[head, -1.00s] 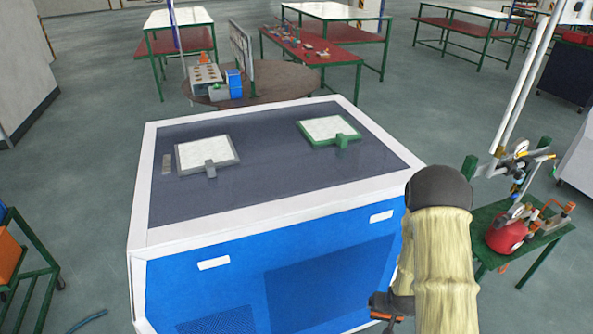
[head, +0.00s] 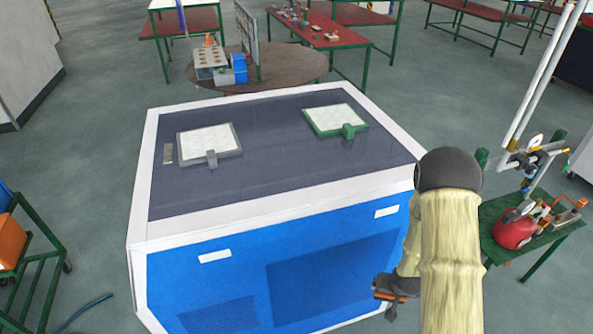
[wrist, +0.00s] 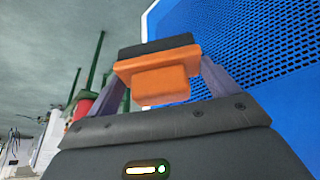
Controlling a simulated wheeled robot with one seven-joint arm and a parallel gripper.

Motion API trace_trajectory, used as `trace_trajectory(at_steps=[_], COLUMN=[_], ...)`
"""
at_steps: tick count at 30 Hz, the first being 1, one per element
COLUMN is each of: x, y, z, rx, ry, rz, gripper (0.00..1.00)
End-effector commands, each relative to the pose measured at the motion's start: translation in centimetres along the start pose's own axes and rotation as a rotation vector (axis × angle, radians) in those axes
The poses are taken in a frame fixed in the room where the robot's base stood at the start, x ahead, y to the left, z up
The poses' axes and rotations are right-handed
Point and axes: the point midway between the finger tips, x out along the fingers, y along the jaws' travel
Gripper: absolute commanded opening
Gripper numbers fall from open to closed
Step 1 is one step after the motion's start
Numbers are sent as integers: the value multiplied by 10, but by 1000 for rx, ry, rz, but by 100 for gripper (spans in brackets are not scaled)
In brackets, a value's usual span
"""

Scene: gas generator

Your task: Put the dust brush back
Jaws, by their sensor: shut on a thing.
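The dust brush (wrist: 160,82) appears in the wrist view as an orange block with a black part on top, between the two greyish fingers of my gripper (wrist: 163,72). My gripper is shut on it. In the head view my gripper (head: 390,290) is low beside the front face of a blue and white generator cabinet (head: 250,232), with a bit of orange showing at it. My pale arm hides part of that area. How the brush's far end sits is hard to tell.
Two framed white panels lie on the cabinet's dark top, one grey-framed (head: 209,141) and one green-framed (head: 336,119). A green stand with a red tank (head: 513,229) is at right. A green cart with an orange bin (head: 10,243) is at left. A round brown table (head: 292,66) stands behind.

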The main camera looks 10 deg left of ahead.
Motion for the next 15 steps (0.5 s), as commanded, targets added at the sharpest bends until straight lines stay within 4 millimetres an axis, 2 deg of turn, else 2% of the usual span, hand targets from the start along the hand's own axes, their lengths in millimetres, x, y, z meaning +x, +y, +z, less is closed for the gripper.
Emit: trace_trajectory(at_steps=[10,15], x=[-36,-72], y=[-40,-80], z=[-23,-46], rx=[-60,-121], ry=[5,10], rz=[-27,-53], gripper=[62,62])
